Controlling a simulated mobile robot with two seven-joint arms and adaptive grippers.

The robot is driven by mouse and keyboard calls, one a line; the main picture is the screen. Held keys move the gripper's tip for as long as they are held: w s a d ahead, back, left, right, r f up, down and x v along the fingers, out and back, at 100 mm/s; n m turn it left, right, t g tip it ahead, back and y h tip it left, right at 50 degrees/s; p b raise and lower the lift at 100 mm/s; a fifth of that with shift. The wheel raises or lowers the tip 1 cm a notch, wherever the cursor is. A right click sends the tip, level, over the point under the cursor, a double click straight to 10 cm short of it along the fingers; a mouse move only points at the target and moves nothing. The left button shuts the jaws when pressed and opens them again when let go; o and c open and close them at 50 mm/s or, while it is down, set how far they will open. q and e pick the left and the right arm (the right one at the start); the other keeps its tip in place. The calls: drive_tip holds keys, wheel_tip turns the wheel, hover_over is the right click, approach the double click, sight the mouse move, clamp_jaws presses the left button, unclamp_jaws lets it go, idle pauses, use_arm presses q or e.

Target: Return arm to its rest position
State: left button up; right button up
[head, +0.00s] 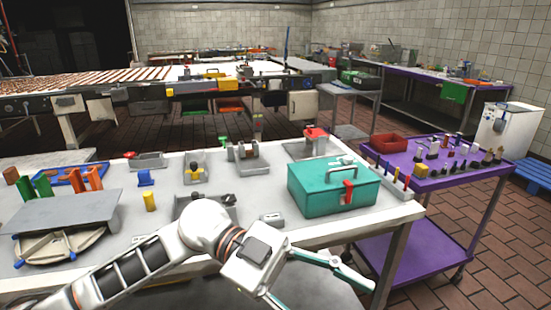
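One of my arms comes in from the lower left, in front of the table. Its gripper, my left gripper (328,296), hangs at the bottom centre by the front edge of the white table (330,232). Its two fingers are spread apart with nothing seen between them. The lower finger runs out of the bottom of the picture. The arm covers part of the table front. My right gripper is not in view.
A teal box (325,190) with a red latch stands at the table's right end. A grey plate (62,212) over a round device lies at the left. A yellow cylinder (150,201) and small fixtures stand between. A purple cart (452,182) with several small items is at the right.

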use_arm(q)
drive_tip(key=w+a+r+n+t+h, duration=0.2)
drive_tip(key=w+a+n+t+h, duration=0.1)
drive_tip(key=w+n+t+h, duration=0.75)
drive_tip(key=w+a+f+n+t+y, duration=0.3)
drive_tip(key=a+f+n+t+y, duration=0.25)
drive_tip(key=f+t, duration=0.2)
drive_tip(key=w+a+f+n+t+y, duration=0.3)
drive_tip(key=a+f+n+t+y, duration=0.25)
drive_tip(key=f+t, duration=0.2)
drive_tip(key=s+a+f+n+g+y, duration=0.15)
drive_tip(key=a+f+y, duration=0.25)
drive_tip(key=f, duration=0.4)
drive_tip(key=s+a+f+n+y, duration=0.1)
drive_tip(key=s+a+f+y, duration=0.2)
drive_tip(key=f, duration=0.4)
drive_tip(key=s+a+f+g+y, duration=0.2)
drive_tip(key=s+a+f, duration=0.2)
drive_tip(key=s+f, duration=0.2)
drive_tip(key=s+a+f+g+y, duration=0.2)
drive_tip(key=s+f, duration=0.4)
drive_tip(key=f, duration=0.3)
drive_tip(key=shift+s+a+f+g, duration=0.25)
drive_tip(key=shift+a+f+g, duration=0.15)
drive_tip(key=shift+a+g, duration=0.5)
